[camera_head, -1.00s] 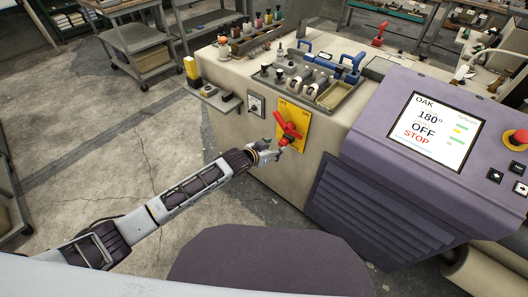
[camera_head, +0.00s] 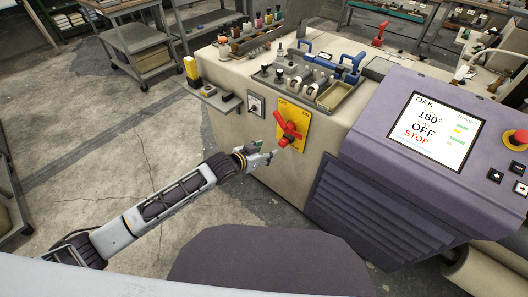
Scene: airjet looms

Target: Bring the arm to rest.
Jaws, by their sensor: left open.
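My left arm comes in from the lower left. My left gripper (camera_head: 267,155) is open and empty. It is in front of the cabinet face, just left of and below the red rotary switch (camera_head: 289,130), apart from its handle. The red handle sits tilted on a yellow plate (camera_head: 298,146). My right gripper is not in view.
The purple console (camera_head: 385,188) at the right has a screen (camera_head: 433,131) reading 180°, OFF and STOP, and a red emergency button (camera_head: 518,138). A cluttered cream worktop lies behind the switch. A grey cart (camera_head: 138,38) stands at the back left.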

